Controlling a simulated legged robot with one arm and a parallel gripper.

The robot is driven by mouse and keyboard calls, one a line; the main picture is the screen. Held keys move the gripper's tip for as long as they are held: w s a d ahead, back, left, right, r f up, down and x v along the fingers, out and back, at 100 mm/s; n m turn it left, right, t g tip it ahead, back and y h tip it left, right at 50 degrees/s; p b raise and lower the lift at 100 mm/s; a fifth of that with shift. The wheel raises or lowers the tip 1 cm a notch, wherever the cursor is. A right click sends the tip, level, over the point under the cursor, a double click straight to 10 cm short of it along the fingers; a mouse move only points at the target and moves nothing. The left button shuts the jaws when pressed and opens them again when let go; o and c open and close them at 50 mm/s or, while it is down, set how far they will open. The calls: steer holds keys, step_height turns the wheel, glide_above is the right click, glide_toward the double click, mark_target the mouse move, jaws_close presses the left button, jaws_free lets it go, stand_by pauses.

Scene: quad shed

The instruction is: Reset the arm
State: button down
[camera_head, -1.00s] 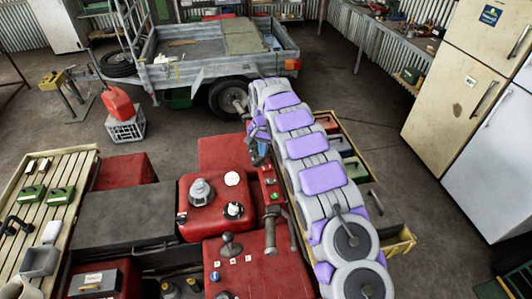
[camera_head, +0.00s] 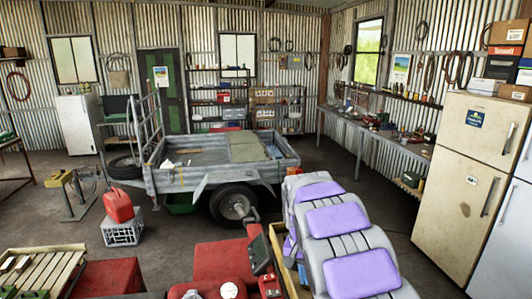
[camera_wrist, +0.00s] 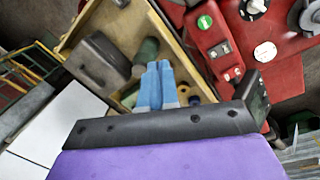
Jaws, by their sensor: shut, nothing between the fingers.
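My gripper (camera_wrist: 158,82) shows in the wrist view as two blue fingers lying side by side, shut and empty. Beyond the fingers is a wooden tray (camera_wrist: 78,28) with a dark grey case and a green item in it. I cannot tell the height of the fingers above it. In the head view my arm, grey with purple pads, fills the lower right. The gripper's fingers cannot be made out there.
A red machine body (camera_head: 220,262) lies close left of my arm. A grey trailer (camera_head: 215,170) stands ahead, with a red can (camera_head: 118,205) on a crate (camera_head: 122,232) to its left. A cream fridge (camera_head: 470,180) stands right. Floor (camera_head: 400,235) shows between arm and fridge.

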steer(key=s+d+f+n+b, duration=0.1)
steer(key=s+d+b, duration=0.15)
steer(key=s, duration=0.75)
steer(key=s+d+f+b, duration=0.1)
steer(key=s+b, duration=0.3)
steer(key=s, duration=0.5)
steer(key=s+f+n+b, duration=0.1)
steer(key=s+f+b, duration=0.2)
steer(key=s, duration=0.7)
steer(key=s+f+n+g+y+b, duration=0.1)
steer(key=s+f+b, duration=0.2)
steer(key=s+f, duration=0.4)
steer(key=s, duration=0.4)
steer(key=shift+f+b, duration=0.15)
steer(key=shift+b, duration=0.25)
